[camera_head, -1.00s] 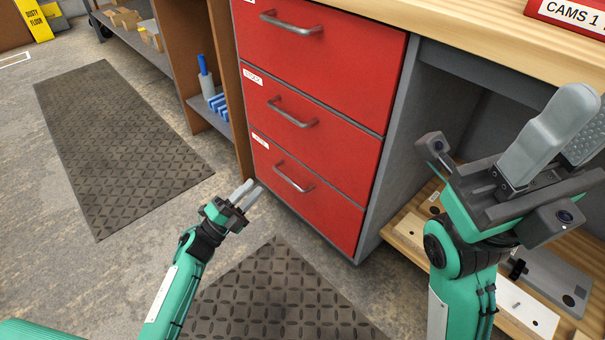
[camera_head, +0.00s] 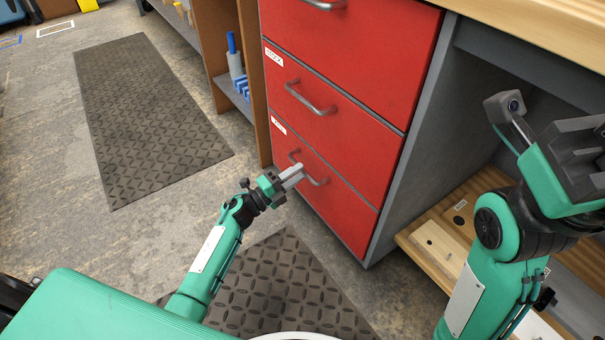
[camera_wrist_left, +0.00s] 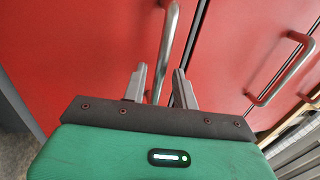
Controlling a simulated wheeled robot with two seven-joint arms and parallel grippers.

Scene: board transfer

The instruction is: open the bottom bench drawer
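The bottom bench drawer (camera_head: 345,208) is a red front with a grey bar handle (camera_head: 319,183), low in the bench, and it looks shut. My left gripper (camera_head: 297,174) is at this handle. In the left wrist view the bottom handle (camera_wrist_left: 169,40) runs between the two fingers of the left gripper (camera_wrist_left: 160,82). The fingers are apart, one on each side of the bar, with gaps showing. The body of my right gripper (camera_head: 585,155) is at the right edge; its fingertips are out of the picture.
The middle drawer (camera_head: 345,130), with its own handle (camera_head: 308,97), is shut above. A lower wooden shelf (camera_head: 440,235) with plates is to the right. A dark mat (camera_head: 285,285) lies before the drawers, another (camera_head: 150,120) to the left.

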